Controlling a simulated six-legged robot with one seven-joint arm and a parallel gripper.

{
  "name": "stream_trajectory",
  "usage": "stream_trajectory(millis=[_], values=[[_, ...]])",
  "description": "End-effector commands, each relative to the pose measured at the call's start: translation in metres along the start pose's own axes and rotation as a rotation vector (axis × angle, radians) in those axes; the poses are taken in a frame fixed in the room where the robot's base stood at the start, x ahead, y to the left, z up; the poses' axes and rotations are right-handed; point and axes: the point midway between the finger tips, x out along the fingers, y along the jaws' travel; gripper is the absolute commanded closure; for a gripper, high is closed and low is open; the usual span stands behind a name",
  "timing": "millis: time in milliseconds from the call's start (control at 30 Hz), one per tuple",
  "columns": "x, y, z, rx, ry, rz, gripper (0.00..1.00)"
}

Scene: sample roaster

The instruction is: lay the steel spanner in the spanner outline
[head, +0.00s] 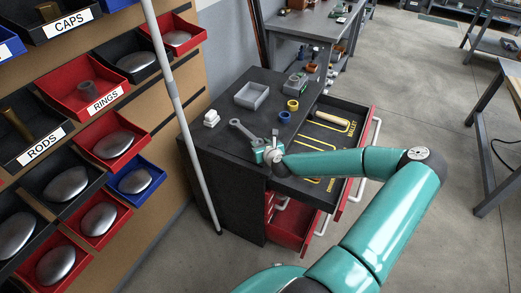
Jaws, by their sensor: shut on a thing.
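The grey steel spanner (243,131) shows over the dark top of the cabinet, its open end toward the back left. My gripper (262,146) is shut on the spanner's near end. I cannot tell whether the spanner touches the top or is lifted. The cabinet's top drawer (362,143) is pulled out to the right, with yellow outlines on its dark floor. Another label farther forward is too small to read surely.
A grey tray (252,96), a yellow ring (293,105), a blue ring (284,117) and a white object (211,118) stand on the cabinet top. A lower red drawer (292,222) is also open. A pale upright pole (181,115) stands left, before labelled bins.

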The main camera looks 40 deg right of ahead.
Motion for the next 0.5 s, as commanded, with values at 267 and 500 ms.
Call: stream_trajectory(millis=[267,500], values=[[0.015,-0.001,-0.029,0.001,-0.002,0.000,0.92],[0.015,-0.001,-0.029,0.001,-0.002,0.000,0.92]])
